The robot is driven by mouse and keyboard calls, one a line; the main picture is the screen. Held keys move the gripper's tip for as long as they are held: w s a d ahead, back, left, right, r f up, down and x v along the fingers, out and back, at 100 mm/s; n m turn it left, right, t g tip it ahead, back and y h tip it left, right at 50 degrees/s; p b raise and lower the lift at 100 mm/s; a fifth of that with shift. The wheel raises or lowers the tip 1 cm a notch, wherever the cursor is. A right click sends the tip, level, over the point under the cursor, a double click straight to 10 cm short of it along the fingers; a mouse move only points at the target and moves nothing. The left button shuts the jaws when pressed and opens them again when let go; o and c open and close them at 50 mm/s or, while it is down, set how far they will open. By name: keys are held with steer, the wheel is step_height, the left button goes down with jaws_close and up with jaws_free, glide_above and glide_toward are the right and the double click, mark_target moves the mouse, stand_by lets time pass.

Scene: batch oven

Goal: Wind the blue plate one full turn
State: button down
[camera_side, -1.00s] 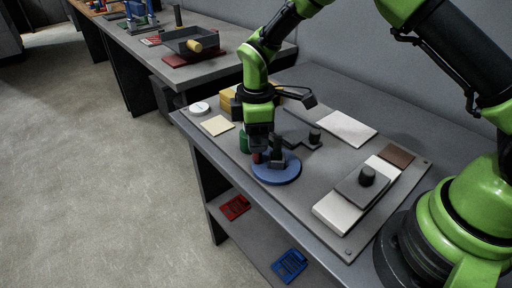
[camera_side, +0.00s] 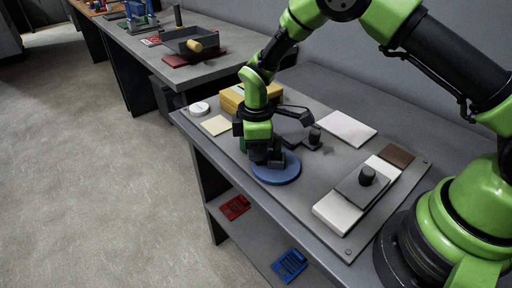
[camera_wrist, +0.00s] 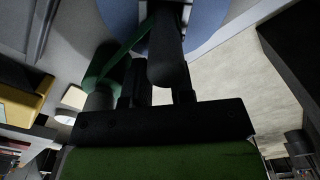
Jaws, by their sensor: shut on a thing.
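The blue plate (camera_side: 277,174) is a round disc lying flat near the front edge of the grey work board; part of it shows at the top of the wrist view (camera_wrist: 207,22). A dark upright handle (camera_wrist: 166,50) stands over the plate in the wrist view. My gripper (camera_side: 267,160) is low over the plate's back left part, pointing down. In the wrist view its fingers (camera_wrist: 158,90) are shut on the dark handle. The handle's lower end and the plate's back left rim are partly hidden by my gripper.
A green cylinder (camera_wrist: 106,66) stands close beside my gripper. A yellow box (camera_side: 232,98), white disc (camera_side: 199,108) and cream square (camera_side: 217,125) lie behind. A dark knob (camera_side: 315,136) and a white block with a knobbed slab (camera_side: 340,208) are to the right.

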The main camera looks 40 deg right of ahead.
steer(key=shift+w+d+m, duration=0.15)
steer(key=shift+d+m, duration=0.05)
steer(key=shift+m, duration=0.4)
steer(key=shift+w+d+m, duration=0.15)
steer(key=shift+d+m, duration=0.05)
steer(key=shift+m, duration=0.4)
steer(key=c, duration=1)
jaws_free()
